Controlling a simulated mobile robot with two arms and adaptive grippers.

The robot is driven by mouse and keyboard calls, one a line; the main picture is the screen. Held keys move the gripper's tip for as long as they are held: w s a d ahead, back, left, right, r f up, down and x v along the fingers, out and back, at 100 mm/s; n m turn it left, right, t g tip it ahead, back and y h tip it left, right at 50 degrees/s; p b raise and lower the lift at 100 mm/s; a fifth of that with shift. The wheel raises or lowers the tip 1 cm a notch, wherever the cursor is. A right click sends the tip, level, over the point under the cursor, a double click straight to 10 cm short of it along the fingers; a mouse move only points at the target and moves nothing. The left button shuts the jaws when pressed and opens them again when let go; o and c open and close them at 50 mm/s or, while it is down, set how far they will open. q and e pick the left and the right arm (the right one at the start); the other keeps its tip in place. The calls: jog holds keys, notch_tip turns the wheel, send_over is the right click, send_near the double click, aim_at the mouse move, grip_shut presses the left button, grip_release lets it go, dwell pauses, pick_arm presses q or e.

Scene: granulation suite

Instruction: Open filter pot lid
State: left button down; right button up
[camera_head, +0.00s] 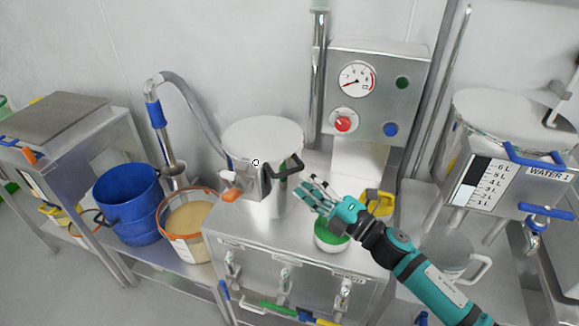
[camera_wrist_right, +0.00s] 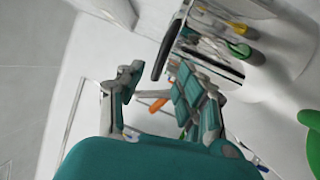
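The filter pot (camera_head: 249,180) is a steel cylinder on the steel cabinet. Its pale round lid (camera_head: 262,138) lies flat on top and looks closed. A black handle (camera_head: 288,166) sticks out at the pot's right side. The handle also shows in the wrist view (camera_wrist_right: 168,48), ahead of my fingers. My teal right gripper (camera_head: 312,192) is just right of and below the handle, apart from it. Its fingers are spread and empty in the wrist view (camera_wrist_right: 155,90). An orange-tipped lever (camera_head: 230,193) is at the pot's front left. My left gripper is not in view.
A white bowl with green inside (camera_head: 331,240) stands under my right gripper. A gauge panel (camera_head: 372,95) rises behind. A blue bucket (camera_head: 128,203) and an orange-rimmed tub (camera_head: 187,225) stand left. A water tank (camera_head: 515,125) and a clear jug (camera_head: 447,253) are right.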

aim_at(289, 171)
jog(key=x, duration=0.5)
jog(key=shift+w+a+p, duration=0.2)
jog(key=shift+a+p, duration=0.1)
grip_shut()
